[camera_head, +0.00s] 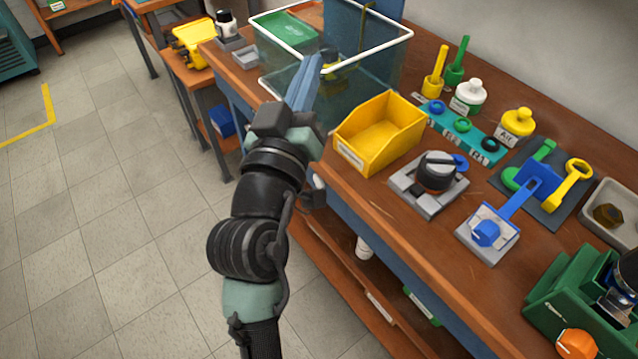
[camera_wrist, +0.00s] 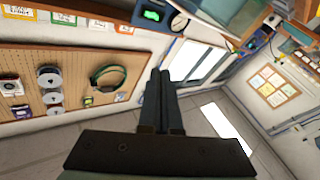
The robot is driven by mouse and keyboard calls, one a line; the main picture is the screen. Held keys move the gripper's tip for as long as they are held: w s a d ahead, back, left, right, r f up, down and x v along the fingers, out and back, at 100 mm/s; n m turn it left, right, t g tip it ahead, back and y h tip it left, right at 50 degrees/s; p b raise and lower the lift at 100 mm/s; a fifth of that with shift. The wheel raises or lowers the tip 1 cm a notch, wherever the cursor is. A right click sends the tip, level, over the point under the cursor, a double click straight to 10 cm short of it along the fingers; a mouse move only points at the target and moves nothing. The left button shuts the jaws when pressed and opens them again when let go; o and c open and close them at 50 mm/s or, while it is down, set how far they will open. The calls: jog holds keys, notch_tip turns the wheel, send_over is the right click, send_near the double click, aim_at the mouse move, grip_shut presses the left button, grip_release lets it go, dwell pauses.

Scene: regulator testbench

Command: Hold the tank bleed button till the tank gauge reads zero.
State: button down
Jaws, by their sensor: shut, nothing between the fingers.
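My gripper (camera_head: 308,75) points up and away in the head view, in front of the clear tank. Its two blue-grey fingers are together with nothing between them. They also show shut in the wrist view (camera_wrist: 160,78). The clear open-topped tank with a white rim (camera_head: 270,50) stands at the far end of the bench. I cannot make out a bleed button or a tank gauge in the head view. In the wrist view a small round dial (camera_wrist: 180,22) shows at the top, too small to read, and I cannot tell whether it is the tank gauge.
The wooden bench (camera_head: 362,215) runs along the right. It holds a yellow bin (camera_head: 365,150), a grey fixture with a black knob (camera_head: 436,172), a blue-handled fixture (camera_head: 487,233) and a green stand (camera_head: 560,290). Open tiled floor (camera_head: 110,220) lies to the left.

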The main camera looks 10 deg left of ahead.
aim_at(314, 180)
jog(key=s+a+f+n+g+b, duration=0.1)
jog(key=s+a+f+n+b, duration=0.1)
jog(key=f, duration=0.7)
jog(key=s+a+f+n+g+y+b, duration=0.1)
jog(key=s+a+f+n+b, duration=0.1)
jog(key=f, duration=0.8)
jog(key=s+a+f+n+g+y+b, duration=0.1)
jog(key=s+a+f+n+b, duration=0.1)
jog(key=f, duration=0.8)
jog(key=shift+a+n+b, duration=0.4)
jog(key=shift+a+n, duration=0.1)
jog(key=shift+a, duration=0.25)
jog(key=shift+f, duration=0.1)
jog(key=w+d+p, duration=0.3)
jog(key=w+d, duration=0.2)
jog(key=w, duration=0.2)
jog(key=shift+d, duration=0.2)
jog(key=shift+w+d, duration=0.3)
jog(key=shift+w, duration=0.05)
jog(key=shift+w+d+p, duration=0.35)
dwell(1.6)
